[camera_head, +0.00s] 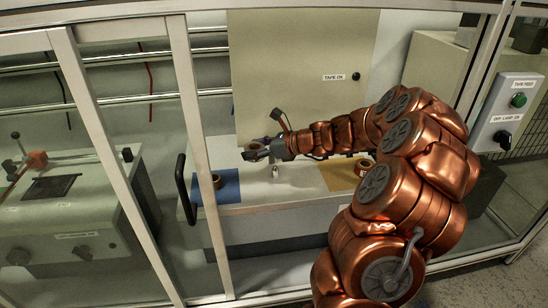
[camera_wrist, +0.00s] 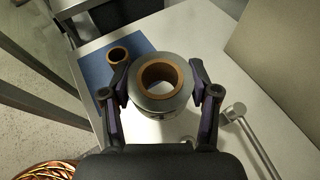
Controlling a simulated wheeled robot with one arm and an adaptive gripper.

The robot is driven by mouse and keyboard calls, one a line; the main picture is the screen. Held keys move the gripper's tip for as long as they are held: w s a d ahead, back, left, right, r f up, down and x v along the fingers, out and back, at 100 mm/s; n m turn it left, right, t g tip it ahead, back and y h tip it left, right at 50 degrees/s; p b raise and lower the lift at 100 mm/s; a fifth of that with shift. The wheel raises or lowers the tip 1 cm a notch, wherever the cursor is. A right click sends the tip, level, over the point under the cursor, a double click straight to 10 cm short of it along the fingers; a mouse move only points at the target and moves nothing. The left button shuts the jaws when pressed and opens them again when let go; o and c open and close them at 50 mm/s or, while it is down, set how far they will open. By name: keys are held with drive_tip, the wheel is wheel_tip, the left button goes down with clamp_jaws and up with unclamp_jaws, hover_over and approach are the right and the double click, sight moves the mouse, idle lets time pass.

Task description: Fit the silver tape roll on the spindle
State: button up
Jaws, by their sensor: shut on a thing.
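The silver tape roll (camera_wrist: 160,102), with a brown core, is between the two fingers of my gripper (camera_wrist: 162,92) in the wrist view. The fingers press on its left and right sides, and the core hole faces the camera. In the head view my gripper (camera_head: 262,150) holds the roll above the white bench. A small silver upright piece (camera_head: 275,172) stands on the bench just below my gripper; it may be the spindle, but it is too small to be sure. In the wrist view no spindle shows through the core hole, only pale surface.
Another roll (camera_head: 216,181) sits on a blue mat (camera_head: 232,190) at left, and one (camera_head: 363,167) on a yellow mat (camera_head: 340,178) at right. Glass enclosure frames (camera_head: 200,130) stand in front.

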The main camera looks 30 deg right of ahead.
drive_tip(key=m+h+b, duration=0.1)
hover_over(276, 169)
drive_tip(key=shift+w+d+f+t, duration=0.15)
drive_tip(key=shift+w+f+t, duration=0.25)
drive_tip(key=shift+f, duration=0.35)
drive_tip(key=shift+f+b, duration=1.3)
drive_tip(key=shift+b, duration=0.2)
drive_tip(key=shift+f, duration=2.15)
drive_tip(key=shift+p, duration=0.4)
drive_tip(key=o, duration=1.3)
drive_tip(key=shift+o, duration=0.2)
drive_tip(key=shift+s, duration=0.1)
